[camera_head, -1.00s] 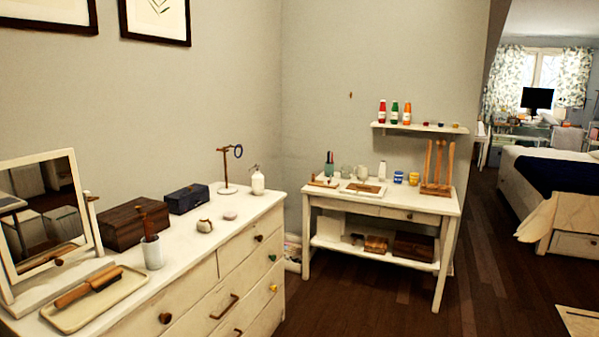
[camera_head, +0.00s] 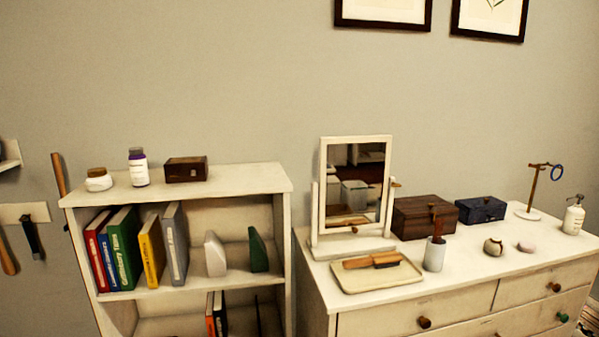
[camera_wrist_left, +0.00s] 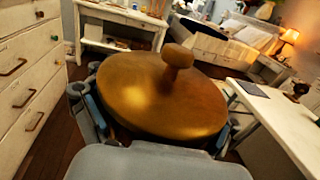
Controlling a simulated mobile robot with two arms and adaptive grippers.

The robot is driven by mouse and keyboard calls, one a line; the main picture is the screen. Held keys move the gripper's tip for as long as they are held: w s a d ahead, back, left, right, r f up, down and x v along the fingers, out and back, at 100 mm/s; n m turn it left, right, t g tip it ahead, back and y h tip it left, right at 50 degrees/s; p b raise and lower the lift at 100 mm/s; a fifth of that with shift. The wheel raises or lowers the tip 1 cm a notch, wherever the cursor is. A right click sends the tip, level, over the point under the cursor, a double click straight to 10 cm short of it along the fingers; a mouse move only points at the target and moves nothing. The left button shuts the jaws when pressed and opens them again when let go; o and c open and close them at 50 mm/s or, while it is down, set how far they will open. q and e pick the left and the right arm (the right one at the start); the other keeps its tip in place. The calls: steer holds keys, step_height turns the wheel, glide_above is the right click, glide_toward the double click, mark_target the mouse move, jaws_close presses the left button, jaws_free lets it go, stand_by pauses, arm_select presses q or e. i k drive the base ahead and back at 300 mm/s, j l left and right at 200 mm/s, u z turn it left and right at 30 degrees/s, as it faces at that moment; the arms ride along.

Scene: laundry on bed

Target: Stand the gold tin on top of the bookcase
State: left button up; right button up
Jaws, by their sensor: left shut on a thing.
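The gold tin (camera_wrist_left: 150,80), with a round lid and a knob on top, fills the middle of the left wrist view. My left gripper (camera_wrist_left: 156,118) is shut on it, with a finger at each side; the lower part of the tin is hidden. The white bookcase (camera_head: 240,181) stands at the left of the head view, against the wall. Its top holds a small jar (camera_head: 99,180), a white and purple bottle (camera_head: 139,168) and a dark wooden box (camera_head: 186,169). Neither gripper shows in the head view, and my right gripper is not seen.
The bookcase top is bare right of the wooden box and along the front. Books (camera_head: 125,249) and bookends fill part of the shelf below. A white dresser (camera_head: 387,310) with a mirror (camera_head: 356,185), tray (camera_head: 380,277) and boxes stands to the right, close beside the bookcase.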

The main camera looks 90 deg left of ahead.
mark_target(250, 177)
steer(key=u, duration=1.95)
